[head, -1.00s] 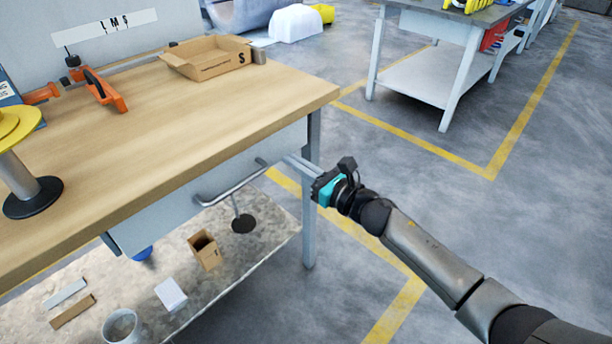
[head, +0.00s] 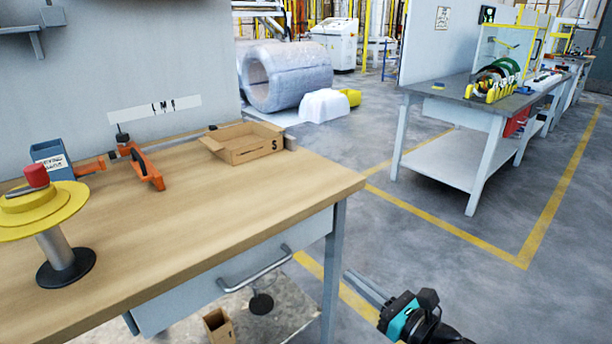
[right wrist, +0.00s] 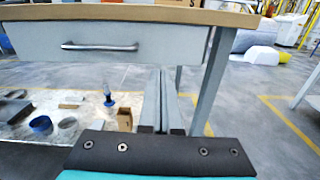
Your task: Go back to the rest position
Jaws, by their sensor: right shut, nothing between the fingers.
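My right gripper (head: 368,288) is at the lower right of the head view, beside the front right leg of the workbench (head: 190,215). Its long grey fingers lie together with nothing between them. The gripper is apart from the drawer handle (head: 256,270), and the drawer looks shut. My left gripper is in neither view.
On the bench stand an open cardboard box (head: 243,143), an orange clamp (head: 147,168) and a yellow reel stand (head: 62,255). The lower shelf (right wrist: 70,125) holds small items. A second table (head: 465,95) stands at the back right. The floor between is clear.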

